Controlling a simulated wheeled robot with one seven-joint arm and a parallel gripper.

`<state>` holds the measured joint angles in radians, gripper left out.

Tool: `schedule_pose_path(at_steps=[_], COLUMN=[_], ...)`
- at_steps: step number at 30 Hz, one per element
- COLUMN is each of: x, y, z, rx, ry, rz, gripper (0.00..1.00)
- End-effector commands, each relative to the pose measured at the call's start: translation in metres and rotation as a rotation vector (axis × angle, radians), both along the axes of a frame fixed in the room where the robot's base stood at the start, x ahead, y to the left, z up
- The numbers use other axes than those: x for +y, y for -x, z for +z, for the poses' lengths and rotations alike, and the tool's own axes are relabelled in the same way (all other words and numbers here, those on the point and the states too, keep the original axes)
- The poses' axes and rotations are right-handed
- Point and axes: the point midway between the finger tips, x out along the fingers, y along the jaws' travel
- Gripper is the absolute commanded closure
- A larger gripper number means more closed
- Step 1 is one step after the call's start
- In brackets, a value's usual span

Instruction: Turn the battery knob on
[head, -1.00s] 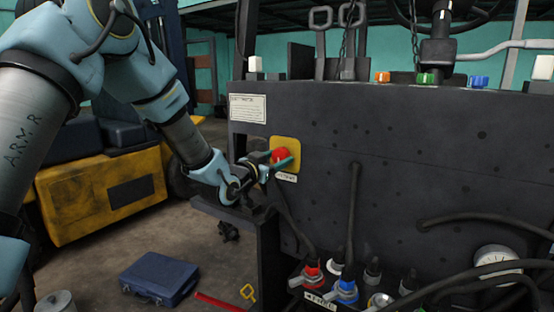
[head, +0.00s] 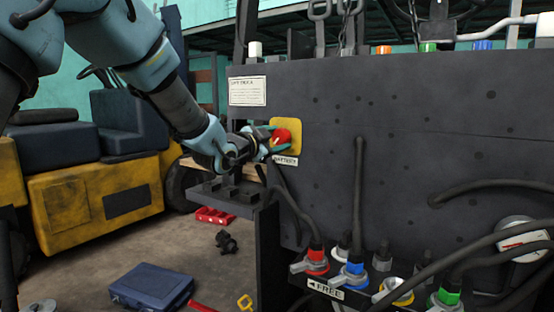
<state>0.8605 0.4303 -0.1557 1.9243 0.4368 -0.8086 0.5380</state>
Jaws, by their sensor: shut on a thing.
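The red battery knob (head: 282,140) sits on a yellow square plate (head: 293,126) on the dark panel. A small label reading "BATTERY" (head: 285,160) is just below it. My gripper (head: 272,143) comes in from the left and is shut on the red knob, with its teal fingers around it. The gripper covers part of the knob's left side, and a finger shows at its lower edge.
The dark panel (head: 400,125) fills the right side. Below it are several coloured connectors and cables, including a red one (head: 316,257) and a blue one (head: 354,272). A dark shelf (head: 222,197) is under my gripper. A blue case (head: 152,287) lies on the floor.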

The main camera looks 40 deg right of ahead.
Motion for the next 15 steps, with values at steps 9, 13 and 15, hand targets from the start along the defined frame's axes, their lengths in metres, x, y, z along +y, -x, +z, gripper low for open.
schedule_pose_path(at_steps=[9,13,15], x=[0.0001,-0.0001,-0.0001], y=[0.0002,0.0006,0.0006], z=[-0.0083,-0.0081,-0.0079], rx=[-0.295,-0.413,-0.476], ry=[-0.075,-0.107,-0.124], rz=[0.000,0.000,0.000], gripper=[0.91,0.91,0.91])
